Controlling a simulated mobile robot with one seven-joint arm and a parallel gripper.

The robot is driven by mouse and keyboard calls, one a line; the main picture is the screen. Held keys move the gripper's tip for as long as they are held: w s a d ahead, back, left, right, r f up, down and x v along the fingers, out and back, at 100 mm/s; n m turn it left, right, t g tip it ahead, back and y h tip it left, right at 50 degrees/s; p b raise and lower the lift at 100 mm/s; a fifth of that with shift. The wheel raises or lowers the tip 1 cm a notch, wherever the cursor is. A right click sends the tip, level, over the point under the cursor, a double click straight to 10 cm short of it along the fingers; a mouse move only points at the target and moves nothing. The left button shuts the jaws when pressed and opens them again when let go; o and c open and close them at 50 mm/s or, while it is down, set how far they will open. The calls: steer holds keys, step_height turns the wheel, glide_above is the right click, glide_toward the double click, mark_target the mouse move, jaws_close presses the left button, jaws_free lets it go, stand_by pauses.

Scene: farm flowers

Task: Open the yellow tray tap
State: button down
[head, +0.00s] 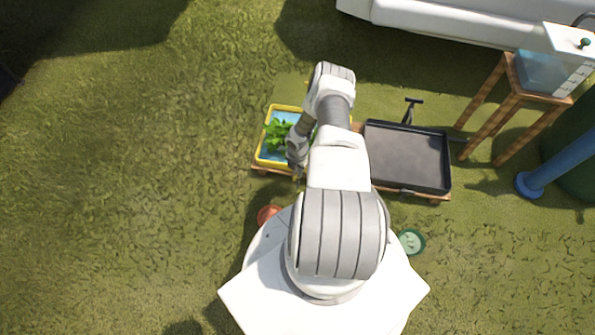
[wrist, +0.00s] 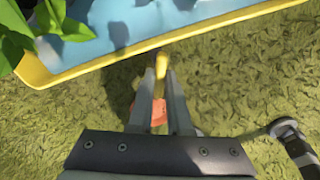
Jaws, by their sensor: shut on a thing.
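The yellow tray (head: 260,146) holds pale blue water and a leafy green plant (head: 278,134). In the wrist view, the yellow tray (wrist: 225,22) crosses the top, with the plant at upper left. The yellow tap (wrist: 161,64) sticks out from the tray's near side. My gripper (wrist: 161,74) is shut on the tap, with one finger on each side of it. In the head view, my gripper (head: 298,174) is at the tray's near right corner. The tap is hidden there by my arm.
A dark tray (head: 405,155) on a low wooden base stands to the right. Beyond it is a clear tank (head: 540,72) on a wooden stand. An orange pot (head: 267,214) and a green round thing (head: 411,241) are on the grass. Open grass lies to the left.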

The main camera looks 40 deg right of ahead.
steer(key=shift+n, duration=2.3)
steer(key=c, duration=0.9)
jaws_free()
steer(key=shift+o, duration=0.2)
step_height(320, 180, up, 18)
steer(key=p, duration=0.6)
steer(key=shift+f+p, duration=0.25)
steer(key=shift+p, duration=0.05)
